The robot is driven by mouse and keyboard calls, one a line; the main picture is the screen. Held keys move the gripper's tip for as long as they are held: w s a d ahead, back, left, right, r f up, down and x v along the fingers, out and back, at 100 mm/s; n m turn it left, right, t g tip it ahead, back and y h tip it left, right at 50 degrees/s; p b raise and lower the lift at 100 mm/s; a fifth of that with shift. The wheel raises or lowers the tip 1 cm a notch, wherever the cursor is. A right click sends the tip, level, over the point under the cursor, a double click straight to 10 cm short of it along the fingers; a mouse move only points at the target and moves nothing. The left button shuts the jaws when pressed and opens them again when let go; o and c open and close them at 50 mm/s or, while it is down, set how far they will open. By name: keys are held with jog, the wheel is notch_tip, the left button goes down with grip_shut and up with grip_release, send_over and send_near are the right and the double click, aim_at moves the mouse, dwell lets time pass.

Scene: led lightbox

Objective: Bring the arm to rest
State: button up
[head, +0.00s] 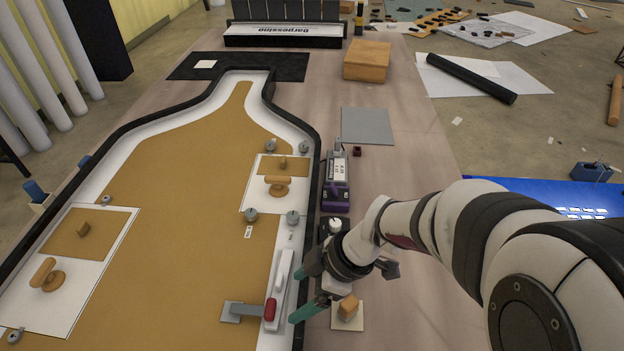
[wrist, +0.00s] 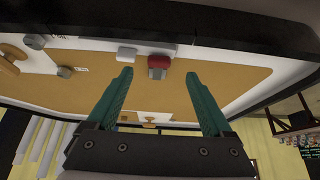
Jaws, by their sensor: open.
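My gripper (head: 306,291) is open and empty, its two green fingers pointing left over the right edge of the bottle-shaped lightbox. In the wrist view the fingers (wrist: 158,95) stand wide apart, with a red-ended lever (wrist: 158,63) showing beyond and between their tips. In the head view the red lever knob (head: 270,309) sits on a white strip (head: 284,285), a little left of the fingers and apart from them. My arm reaches in from the right.
The lightbox's dark raised rim (head: 311,190) runs beside my gripper. A grey square (head: 367,125) and wooden box (head: 367,61) lie farther back. The table between them is clear.

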jog(key=shift+s+d+r+m, duration=0.1)
jog(key=shift+s+r+m, duration=0.15)
jog(key=shift+m, duration=0.05)
jog(key=s+d+r+m+h, duration=0.2)
jog(key=s+d+m, duration=0.3)
jog(key=m, duration=0.6)
jog(key=s+d+r+m+h, duration=0.2)
jog(key=s+d+r+m, duration=0.2)
jog(key=s+m, duration=0.5)
jog(key=d+m, duration=0.1)
jog(key=m, duration=0.2)
jog(key=shift+d, duration=0.25)
jog(key=shift+s, duration=0.1)
